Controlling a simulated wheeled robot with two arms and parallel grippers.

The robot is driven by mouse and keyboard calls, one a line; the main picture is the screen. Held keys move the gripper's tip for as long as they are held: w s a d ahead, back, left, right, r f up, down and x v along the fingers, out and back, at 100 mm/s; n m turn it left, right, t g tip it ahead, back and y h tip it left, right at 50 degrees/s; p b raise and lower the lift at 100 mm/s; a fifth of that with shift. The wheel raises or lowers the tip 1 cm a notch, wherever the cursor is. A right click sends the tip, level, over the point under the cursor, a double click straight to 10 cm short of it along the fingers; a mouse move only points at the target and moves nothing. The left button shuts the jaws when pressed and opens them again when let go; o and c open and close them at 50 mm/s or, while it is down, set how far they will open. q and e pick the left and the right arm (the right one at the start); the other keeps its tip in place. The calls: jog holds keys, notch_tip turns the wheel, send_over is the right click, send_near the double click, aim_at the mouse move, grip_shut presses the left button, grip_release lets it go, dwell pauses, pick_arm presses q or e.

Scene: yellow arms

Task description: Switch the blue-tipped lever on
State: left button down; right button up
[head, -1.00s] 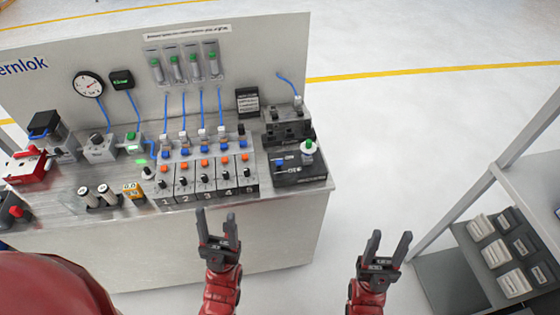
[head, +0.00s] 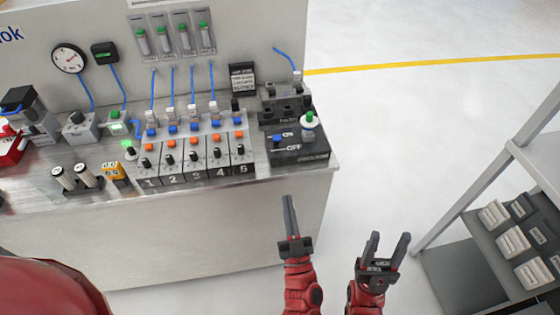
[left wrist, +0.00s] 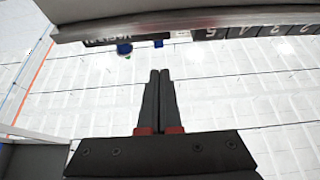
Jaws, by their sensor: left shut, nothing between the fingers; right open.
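The blue-tipped lever (head: 277,139) stands on a black box (head: 305,155) with ON and OFF lettering, at the right end of the bench. In the left wrist view a blue tip (left wrist: 124,48) shows beyond the bench edge, upside down; I cannot tell surely that it is the lever's. My left gripper (head: 289,199) is shut and empty, in front of the bench's front edge, below the lever in the picture and apart from it. It also shows in the left wrist view (left wrist: 160,73). My right gripper (head: 390,237) is open and empty, further right and away from the bench.
A white and green knob (head: 309,121) stands right beside the lever on the box. Numbered black modules (head: 196,165) with orange and blue buttons lie to its left. A grey shelf unit (head: 478,262) is at the right. The floor between bench and shelf is clear.

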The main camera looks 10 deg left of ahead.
pick_arm(q)
jog(key=shift+d+f, duration=0.1)
jog(key=shift+d, duration=0.05)
jog(key=p, duration=0.3)
send_near(278, 141)
jog(key=x, duration=0.6)
jog(key=shift+w, duration=0.45)
